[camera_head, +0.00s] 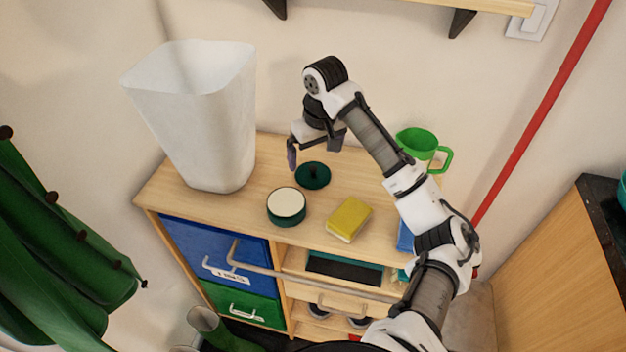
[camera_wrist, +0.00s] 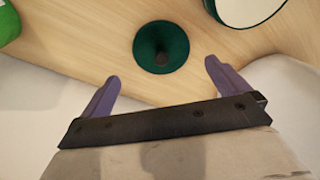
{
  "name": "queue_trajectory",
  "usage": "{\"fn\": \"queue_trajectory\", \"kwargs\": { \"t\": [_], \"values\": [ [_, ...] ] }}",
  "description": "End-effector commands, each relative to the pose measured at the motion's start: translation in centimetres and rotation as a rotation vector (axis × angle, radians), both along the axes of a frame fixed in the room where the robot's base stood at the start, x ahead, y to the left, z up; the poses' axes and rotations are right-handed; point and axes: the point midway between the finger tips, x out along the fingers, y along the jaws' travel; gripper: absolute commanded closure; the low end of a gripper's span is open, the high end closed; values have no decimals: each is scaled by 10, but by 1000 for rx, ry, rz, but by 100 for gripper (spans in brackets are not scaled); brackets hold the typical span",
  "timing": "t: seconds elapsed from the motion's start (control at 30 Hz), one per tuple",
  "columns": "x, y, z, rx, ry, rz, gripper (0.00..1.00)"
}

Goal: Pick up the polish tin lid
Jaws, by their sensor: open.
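The polish tin lid (camera_head: 313,176) is a dark green disc with a dark knob, lying on the wooden cabinet top. It also shows in the wrist view (camera_wrist: 161,48), ahead of my fingers and between their lines. The open polish tin (camera_head: 286,206), green with a cream filling, stands just in front of the lid; part of it shows at the wrist view's top right (camera_wrist: 246,8). My gripper (camera_head: 314,152) is above and behind the lid, apart from it. In the wrist view its two purple fingers (camera_wrist: 162,78) are spread wide with nothing between them.
A tall white bin (camera_head: 200,120) stands left on the cabinet top (camera_head: 240,212). A yellow sponge (camera_head: 348,220) lies right of the tin. A green jug (camera_head: 420,146) stands at the back right, beyond my arm. The wall is close behind my gripper.

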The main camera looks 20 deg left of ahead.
Motion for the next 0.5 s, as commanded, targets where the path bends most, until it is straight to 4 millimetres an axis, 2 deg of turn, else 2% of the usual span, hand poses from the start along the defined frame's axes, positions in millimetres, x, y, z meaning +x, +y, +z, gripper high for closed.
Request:
{"fn": "queue_trajectory", "kwargs": {
  "t": [0.17,0.5],
  "values": [
    [0,1,-8,0,-1,0,0],
    [1,4,-47,-1,-2,-1,0]
  ]
}}
